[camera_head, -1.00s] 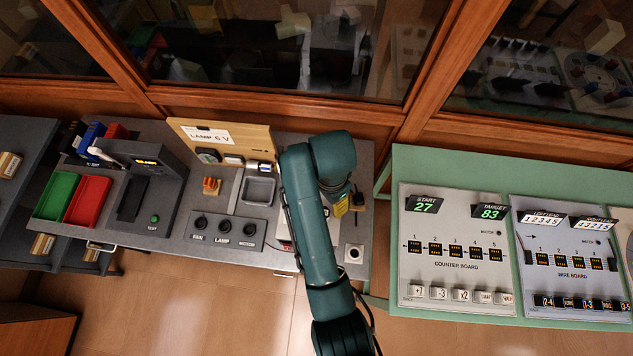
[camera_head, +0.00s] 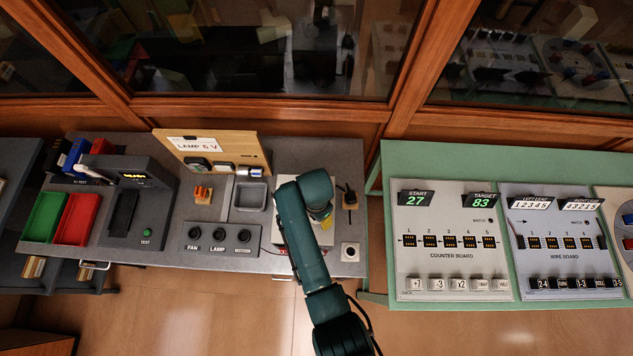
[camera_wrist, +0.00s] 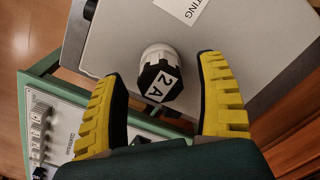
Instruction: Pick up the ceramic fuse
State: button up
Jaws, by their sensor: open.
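The ceramic fuse (camera_wrist: 157,75) is a white cylinder with a black faceted cap marked "2 A" in the wrist view. It stands out from a light grey panel (camera_wrist: 215,50), with a white label above it. My gripper (camera_wrist: 162,68) is open, its yellow ribbed fingers spread to the left and right of the fuse's cap. I see gaps between the fuse and both fingers. In the head view my gripper (camera_head: 321,212) is over the light panel at the grey bench's right part, mostly covered by my arm, and the fuse is hidden there.
The grey bench (camera_head: 225,262) carries a wooden LAMP 6 V sign (camera_head: 235,152), a grey tray (camera_head: 249,195) and a knob panel (camera_head: 220,238). A black plug-like part (camera_head: 350,195) stands right of my gripper. A green table (camera_head: 440,160) with boards is further right.

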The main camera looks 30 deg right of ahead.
jog(key=c, duration=1.2)
notch_tip(320, 180, up, 10)
jog(key=shift+r, duration=0.1)
jog(key=shift+c, duration=0.2)
